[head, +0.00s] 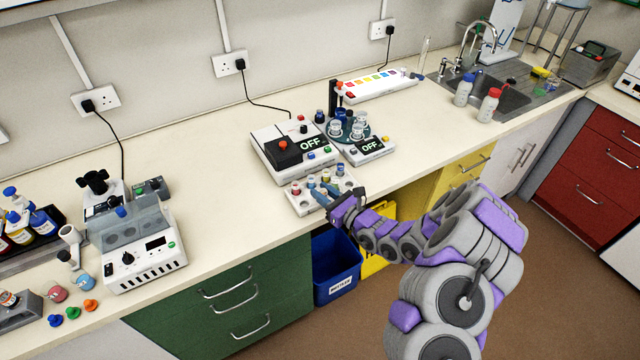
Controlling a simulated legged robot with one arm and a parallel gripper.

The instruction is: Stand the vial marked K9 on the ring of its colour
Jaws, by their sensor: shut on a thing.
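My gripper (328,198) is at the front right of a white rack (303,206) on the bench. It is shut on what looks like a small vial, mostly hidden by the jaws. Several small vials with coloured caps stand in the rack, among them a red-capped one (295,188) and blue ones (311,182) close beside the gripper. The K9 mark is too small to read on any vial, so I cannot tell which one is held. No coloured ring can be made out clearly at this size.
Behind the rack stand a white device with an OFF display (285,150) and a second OFF device with a round carousel (372,147). A white strip with coloured squares (375,84) lies further back. The bench left of the rack is clear (225,185).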

